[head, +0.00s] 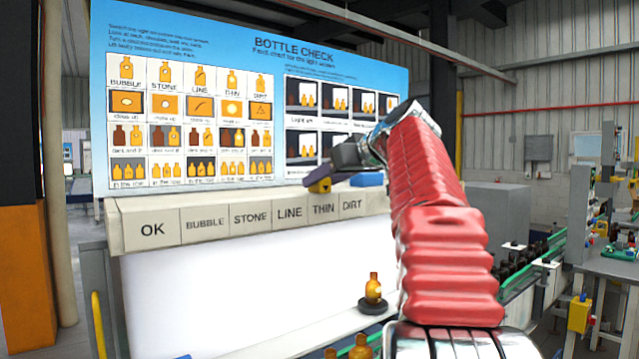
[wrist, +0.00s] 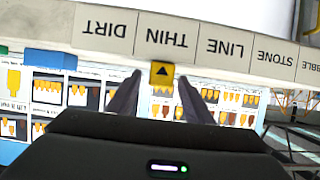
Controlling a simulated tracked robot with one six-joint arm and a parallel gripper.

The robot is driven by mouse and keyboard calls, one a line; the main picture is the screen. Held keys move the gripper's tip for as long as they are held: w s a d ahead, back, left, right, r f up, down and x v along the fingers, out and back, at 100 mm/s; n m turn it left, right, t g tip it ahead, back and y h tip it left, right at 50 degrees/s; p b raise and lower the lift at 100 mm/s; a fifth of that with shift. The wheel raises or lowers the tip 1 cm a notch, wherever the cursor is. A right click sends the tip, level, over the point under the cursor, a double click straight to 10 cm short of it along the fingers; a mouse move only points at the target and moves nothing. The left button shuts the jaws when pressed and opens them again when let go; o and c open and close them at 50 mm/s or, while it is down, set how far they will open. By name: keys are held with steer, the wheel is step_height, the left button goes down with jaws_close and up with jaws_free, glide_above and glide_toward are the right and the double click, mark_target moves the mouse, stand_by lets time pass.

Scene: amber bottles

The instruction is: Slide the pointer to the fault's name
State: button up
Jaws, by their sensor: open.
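The pointer is a small yellow block with a dark triangle (head: 320,186). It sits on top of the label strip (head: 153,230), which reads OK, BUBBLE, STONE, LINE, THIN, DIRT. In the wrist view, where the lettering is upside down, the pointer (wrist: 162,73) lines up with THIN (wrist: 165,36). My gripper (wrist: 158,92) is open, with one dark finger on each side of the pointer and gaps between. An amber bottle (head: 373,288) stands upright on a dark round stand before the white light screen (head: 250,285). A pale patch shows on it; its kind is unclear.
A blue block (head: 366,180) sits on the strip's top near DIRT; it also shows in the wrist view (wrist: 50,60). The Bottle Check chart (head: 250,85) stands behind. More amber bottles (head: 360,347) are at the bottom edge. Dark bottles line a conveyor (head: 540,280) at right.

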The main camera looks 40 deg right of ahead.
steer(key=v, duration=1.1)
steer(key=shift+s, duration=0.2)
steer(key=shift+r, duration=0.15)
steer(key=d+f+m+g+h, duration=0.2)
steer(key=d+f+m, duration=0.35)
steer(key=f, duration=0.45)
steer(key=s+a+f+m+g, duration=0.1)
steer(key=a+f+g, duration=0.1)
steer(key=a+f, duration=0.35)
steer(key=a+f+m+g, duration=0.1)
steer(key=a+f, duration=0.1)
steer(key=f, duration=0.6)
steer(key=s+a+f+n+g, duration=0.1)
steer(key=s+a+f, duration=0.3)
steer(key=a+f, duration=0.4)
steer(key=s+a+f+n+g+y, duration=0.1)
steer(key=s+a+f+n, duration=0.3)
steer(key=a+f, duration=0.4)
steer(key=s+a+f+n+g+y, duration=0.1)
steer(key=s+a+f+n, duration=0.2)
steer(key=a, duration=1.4)
steer(key=shift+s+a+f, duration=0.3)
steer(key=shift+s+f, duration=1.15)
steer(key=shift+f, duration=1.15)
